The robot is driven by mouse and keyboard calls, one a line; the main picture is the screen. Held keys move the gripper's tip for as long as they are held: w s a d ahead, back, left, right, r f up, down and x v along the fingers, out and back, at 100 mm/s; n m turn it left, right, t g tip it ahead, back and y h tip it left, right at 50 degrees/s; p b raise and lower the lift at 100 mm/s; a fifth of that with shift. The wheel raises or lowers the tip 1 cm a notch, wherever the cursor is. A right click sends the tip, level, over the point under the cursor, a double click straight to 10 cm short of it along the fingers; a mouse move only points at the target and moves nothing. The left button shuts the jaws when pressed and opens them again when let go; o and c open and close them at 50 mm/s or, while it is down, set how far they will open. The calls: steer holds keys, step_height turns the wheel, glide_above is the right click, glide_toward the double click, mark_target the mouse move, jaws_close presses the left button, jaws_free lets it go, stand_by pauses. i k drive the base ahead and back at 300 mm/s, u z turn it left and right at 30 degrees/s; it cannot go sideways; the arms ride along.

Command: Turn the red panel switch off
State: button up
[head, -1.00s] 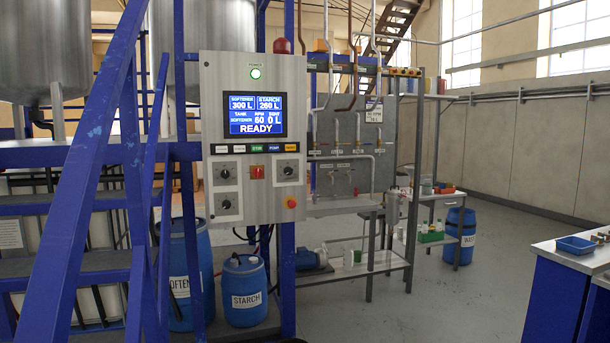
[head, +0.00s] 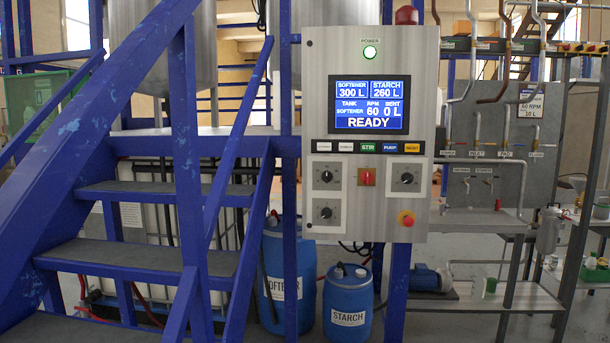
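Which way the switch is set is too small to tell. The panel screen (head: 369,104) is on and reads READY. My gripper is not in view.
Blue stairs with a railing (head: 187,150) stand close at the left. Blue softener (head: 290,262) and starch (head: 348,299) drums stand below. A pipe bench (head: 480,220) is to the right.

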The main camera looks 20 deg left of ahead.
mark_target(367, 177)
steer(key=u, duration=0.95)
steer(key=i, duration=1)
steer(key=u, duration=1.05)
